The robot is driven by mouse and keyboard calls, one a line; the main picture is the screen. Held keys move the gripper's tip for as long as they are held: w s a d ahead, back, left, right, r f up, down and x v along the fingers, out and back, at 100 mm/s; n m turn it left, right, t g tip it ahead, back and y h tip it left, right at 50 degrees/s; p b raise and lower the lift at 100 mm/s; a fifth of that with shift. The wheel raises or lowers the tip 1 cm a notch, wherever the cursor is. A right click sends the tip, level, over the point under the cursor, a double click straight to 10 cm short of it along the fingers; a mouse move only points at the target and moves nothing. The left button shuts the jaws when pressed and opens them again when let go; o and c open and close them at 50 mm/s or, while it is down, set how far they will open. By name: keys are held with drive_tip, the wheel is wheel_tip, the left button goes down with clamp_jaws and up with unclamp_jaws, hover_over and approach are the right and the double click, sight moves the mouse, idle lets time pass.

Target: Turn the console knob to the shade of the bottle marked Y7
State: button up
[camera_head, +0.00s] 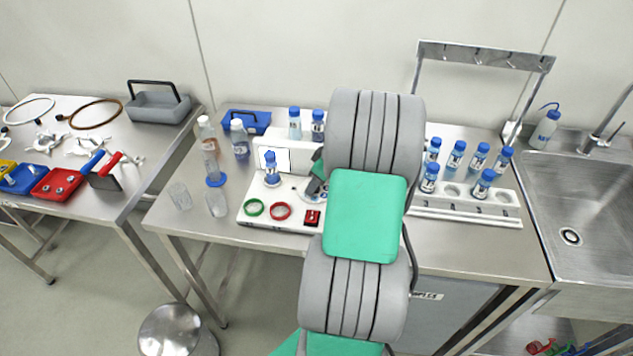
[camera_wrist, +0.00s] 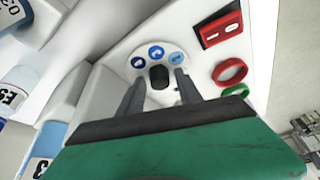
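In the wrist view, the white console (camera_wrist: 115,62) has a black knob (camera_wrist: 159,76). Three round blue marks of differing shade, a dark one (camera_wrist: 138,62), a middle one (camera_wrist: 155,52) and a lighter one (camera_wrist: 176,58), arc beside it. My gripper (camera_wrist: 160,77) is open, a finger on each side of the knob with visible gaps. In the head view, my arm hides most of the gripper and the knob on the console (camera_head: 262,221). A blue-capped bottle (camera_head: 270,168) stands on the console. I cannot read a Y7 label on any bottle.
The console also bears a red switch (camera_wrist: 220,28), a red ring (camera_wrist: 230,72) and a green ring (camera_wrist: 236,90). A bottle marked E3 (camera_wrist: 18,92) stands close by on the left. A white rack (camera_head: 464,211) with several blue-capped bottles stands right of my arm.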

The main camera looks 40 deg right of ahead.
clamp_jaws()
